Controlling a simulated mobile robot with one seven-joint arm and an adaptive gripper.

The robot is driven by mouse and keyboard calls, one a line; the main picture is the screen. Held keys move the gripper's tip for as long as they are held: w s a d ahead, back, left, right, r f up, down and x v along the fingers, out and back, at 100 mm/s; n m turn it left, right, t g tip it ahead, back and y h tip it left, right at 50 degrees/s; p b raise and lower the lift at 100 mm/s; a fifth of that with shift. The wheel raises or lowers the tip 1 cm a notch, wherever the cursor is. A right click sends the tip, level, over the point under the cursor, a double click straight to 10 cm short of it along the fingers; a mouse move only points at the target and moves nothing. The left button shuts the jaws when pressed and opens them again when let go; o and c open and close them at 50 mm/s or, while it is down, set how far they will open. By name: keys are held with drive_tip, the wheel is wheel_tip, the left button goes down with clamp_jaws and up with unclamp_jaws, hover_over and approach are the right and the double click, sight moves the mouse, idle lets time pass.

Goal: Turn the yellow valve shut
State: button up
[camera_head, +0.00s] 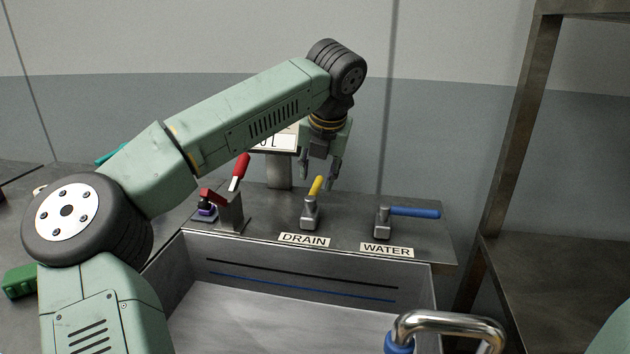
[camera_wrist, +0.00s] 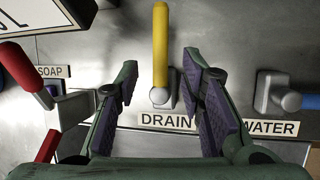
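The yellow valve handle (camera_head: 317,186) rises from a grey valve body (camera_head: 310,212) behind the DRAIN label (camera_head: 304,240). In the wrist view the yellow handle (camera_wrist: 160,45) points up the picture, with its grey base (camera_wrist: 160,96) just above the DRAIN label. My gripper (camera_head: 320,176) hangs pointing down, near the top of the yellow handle. In the wrist view my gripper (camera_wrist: 160,70) is open, its two purple-padded fingers on either side of the valve, with clear gaps. Nothing is between the pads that I can see them touching.
A blue-handled valve (camera_head: 412,211) stands at the right by the WATER label (camera_head: 386,250). A sign (camera_head: 275,140) stands behind. The basin (camera_head: 290,320) and a curved tap (camera_head: 450,322) are in front.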

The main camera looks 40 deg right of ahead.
sight(315, 188)
drive_tip(key=shift+x, duration=1.9)
drive_tip(key=shift+d, duration=0.1)
drive_tip(key=shift+c, duration=0.5)
clamp_jaws()
